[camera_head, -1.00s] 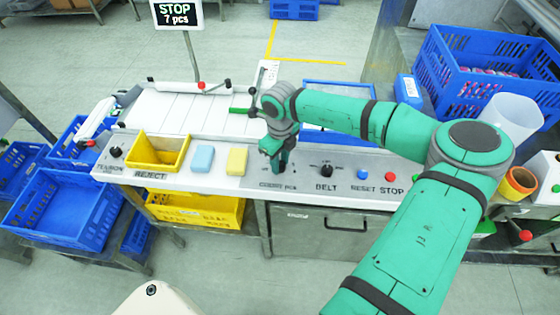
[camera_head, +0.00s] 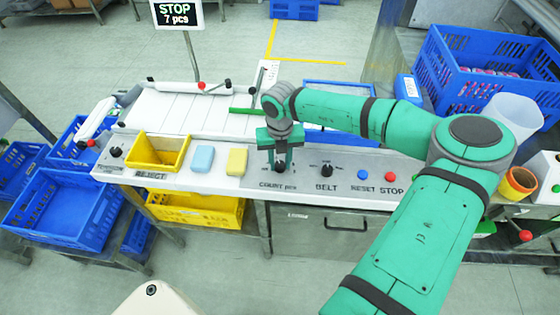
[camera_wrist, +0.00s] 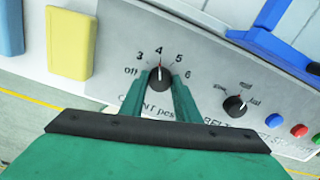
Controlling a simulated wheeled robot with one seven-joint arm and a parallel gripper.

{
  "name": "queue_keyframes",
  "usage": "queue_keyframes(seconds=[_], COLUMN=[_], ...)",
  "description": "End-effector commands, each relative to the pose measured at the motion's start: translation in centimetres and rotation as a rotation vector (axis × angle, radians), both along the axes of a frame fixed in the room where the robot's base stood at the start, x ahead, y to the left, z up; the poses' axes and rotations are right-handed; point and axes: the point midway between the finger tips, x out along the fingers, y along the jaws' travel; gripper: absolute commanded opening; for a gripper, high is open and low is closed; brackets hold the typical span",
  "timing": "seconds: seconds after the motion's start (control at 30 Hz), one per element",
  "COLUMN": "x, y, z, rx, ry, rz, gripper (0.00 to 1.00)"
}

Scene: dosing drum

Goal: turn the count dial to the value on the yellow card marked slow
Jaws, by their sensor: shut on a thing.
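The count dial (camera_wrist: 159,80) is a black knob on the grey panel, above the COUNT pcs label. In the wrist view its scale reads off, 3, 4, 5, 6, and its pale pointer line points up, close to the 4. My gripper (camera_wrist: 160,88) is shut on the dial, one green finger on each side. In the head view my gripper (camera_head: 280,163) stands upright over the dial, which shows partly between the fingers. A plain yellow block (camera_head: 237,161) lies left of the dial and also shows in the wrist view (camera_wrist: 71,43). I see no readable card marked slow.
The belt dial (camera_head: 326,171), a blue button (camera_head: 362,174) and a red button (camera_head: 390,176) sit to the right. A light-blue block (camera_head: 202,158) and yellow reject bin (camera_head: 186,152) are left. A display (camera_head: 176,14) reads STOP 7 pcs.

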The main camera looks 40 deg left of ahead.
Motion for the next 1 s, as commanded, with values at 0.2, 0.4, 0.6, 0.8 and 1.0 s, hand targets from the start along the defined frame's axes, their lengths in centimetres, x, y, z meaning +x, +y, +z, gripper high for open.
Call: queue_keyframes(seconds=[0.2,0.4,0.6,0.8,1.0], x=[0.06,0.05,0.05,0.04,0.02], y=[0.01,0.02,0.02,0.01,0.01], z=[0.02,0.02,0.02,0.02,0.02], rx=[0.001,0.001,0.001,0.001,0.001], ry=[-0.001,-0.001,-0.001,-0.001,-0.001], rz=[-0.047,-0.056,-0.056,-0.055,-0.055], gripper=[0.06,0.06,0.06,0.47,0.47])
